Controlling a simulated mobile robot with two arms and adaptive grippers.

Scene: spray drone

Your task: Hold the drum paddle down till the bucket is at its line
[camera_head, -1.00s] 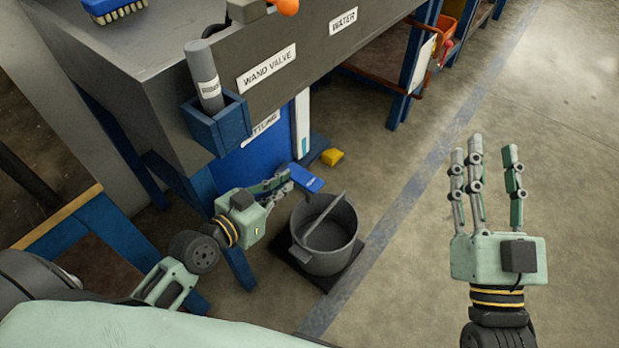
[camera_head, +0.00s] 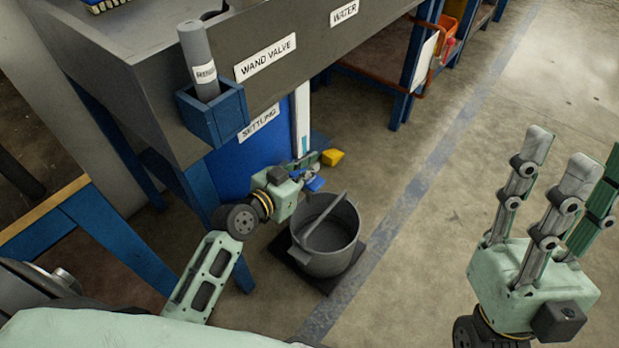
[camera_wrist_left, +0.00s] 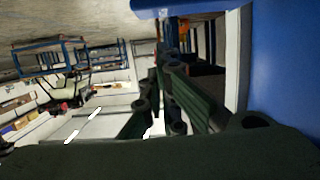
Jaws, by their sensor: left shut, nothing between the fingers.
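The blue settling drum (camera_head: 240,165) stands under the bench, and its blue wall fills the right of the left wrist view (camera_wrist_left: 285,70). Its small blue paddle (camera_head: 316,184) sticks out above the bucket's far rim, partly hidden by my left gripper (camera_head: 312,160). That gripper is shut and empty, its fingers over the paddle; whether they touch it I cannot tell. The grey bucket (camera_head: 325,262) stands upright below. Its inside is dark; I see neither a line nor a clear liquid level. My right gripper (camera_head: 562,165) is open and empty, off to the right.
The bucket stands on a dark floor plate (camera_head: 322,285). A yellow block (camera_head: 332,157) lies behind it. A blue holder (camera_head: 212,118) with a grey cylinder (camera_head: 196,50) juts from the bench (camera_head: 130,50). The floor to the right is open.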

